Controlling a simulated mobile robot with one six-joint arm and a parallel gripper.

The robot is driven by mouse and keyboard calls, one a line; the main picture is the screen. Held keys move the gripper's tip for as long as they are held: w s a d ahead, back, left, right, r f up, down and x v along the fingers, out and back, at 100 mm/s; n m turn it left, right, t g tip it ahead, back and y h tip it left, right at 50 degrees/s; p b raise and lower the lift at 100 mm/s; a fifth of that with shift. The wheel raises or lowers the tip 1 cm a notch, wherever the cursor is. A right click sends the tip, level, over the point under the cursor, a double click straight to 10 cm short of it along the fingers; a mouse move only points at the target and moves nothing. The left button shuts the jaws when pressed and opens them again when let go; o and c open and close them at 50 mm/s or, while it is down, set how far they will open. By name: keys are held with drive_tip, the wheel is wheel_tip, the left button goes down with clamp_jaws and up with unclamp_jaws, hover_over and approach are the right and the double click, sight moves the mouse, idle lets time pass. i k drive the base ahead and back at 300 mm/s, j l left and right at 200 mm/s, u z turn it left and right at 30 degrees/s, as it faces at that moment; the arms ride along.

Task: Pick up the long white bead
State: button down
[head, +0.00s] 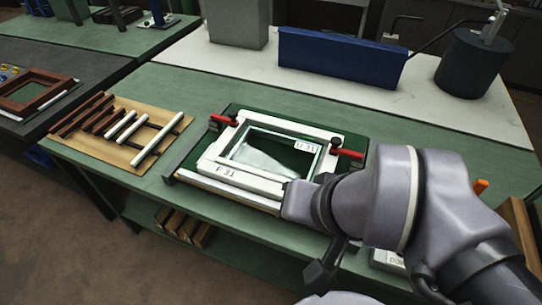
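The long white bead (154,142) lies slantwise on a tan board (115,158) at the left of the green bench. It is the longest of the white strips there, at the right end of the row. Shorter white strips (119,123) lie to its left. My gripper (322,268) seems to be the dark part at lower centre, in front of the bench and well to the right of the bead. Its fingers are not clear, so I cannot tell whether it is open or shut. Nothing touches the bead from above.
Several brown strips (80,113) share the board. A white frame (222,177) with a glass pane and red-handled clamps (347,153) sits on a dark green base between my arm and the board. A blue block (340,60) and a dark cylinder (472,65) stand behind.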

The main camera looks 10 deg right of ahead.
sight(158, 138)
drive_tip(key=i+j, duration=0.2)
drive_tip(key=j, duration=0.2)
drive_tip(key=i+j+z, duration=0.15)
drive_tip(key=j, duration=0.2)
drive_tip(key=i+j, duration=0.2)
drive_tip(key=j, duration=0.25)
drive_tip(key=i+j+z, duration=0.15)
drive_tip(key=j, duration=0.25)
drive_tip(key=i+j, duration=0.2)
drive_tip(key=j, duration=0.2)
drive_tip(key=i+j+z, duration=0.15)
drive_tip(key=j, duration=0.3)
drive_tip(key=i+j, duration=0.1)
drive_tip(key=j, duration=0.3)
drive_tip(key=i+j+z, duration=0.15)
drive_tip(key=j, duration=0.3)
